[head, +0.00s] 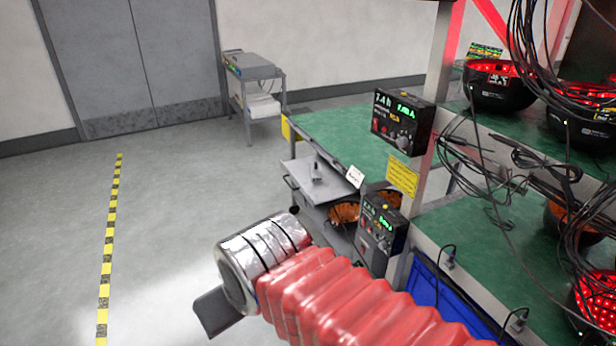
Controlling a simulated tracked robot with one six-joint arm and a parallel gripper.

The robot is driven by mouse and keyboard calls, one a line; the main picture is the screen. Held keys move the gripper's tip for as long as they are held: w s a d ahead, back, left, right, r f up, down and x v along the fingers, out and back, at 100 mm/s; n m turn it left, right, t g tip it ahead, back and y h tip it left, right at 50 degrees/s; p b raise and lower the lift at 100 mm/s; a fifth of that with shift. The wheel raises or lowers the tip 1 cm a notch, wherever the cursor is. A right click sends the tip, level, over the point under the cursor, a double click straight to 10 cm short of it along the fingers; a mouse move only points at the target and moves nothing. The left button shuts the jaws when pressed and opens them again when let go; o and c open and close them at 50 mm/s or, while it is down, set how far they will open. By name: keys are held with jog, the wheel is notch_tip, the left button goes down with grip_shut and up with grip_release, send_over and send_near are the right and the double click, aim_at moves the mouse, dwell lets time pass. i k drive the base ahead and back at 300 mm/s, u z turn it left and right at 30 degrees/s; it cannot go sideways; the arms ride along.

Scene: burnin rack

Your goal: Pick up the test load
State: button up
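Two black boxes with green lit displays and knobs show in the head view. The upper box (403,121) is by the rack post, at the edge of the green upper shelf. The lower box (380,236) is below it, partly behind my arm's red sleeve. No label marks either as the test load, and I cannot tell which thing that is. My gripper (217,313) points to the lower left, away from the rack, over the floor. Only one dark finger plate shows past the silver wrist; the rest is hidden. I see nothing held.
A blue bin (425,290) is under the lower shelf. A grey cart (258,70) stands by the wall. The left floor is clear.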

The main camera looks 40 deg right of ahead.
aim_at(316, 175)
jog(key=z, duration=0.1)
jog(key=i, duration=2.4)
jog(key=z, duration=0.9)
jog(key=i, duration=0.65)
jog(key=z, duration=0.9)
jog(key=i, duration=0.8)
jog(key=z, duration=0.45)
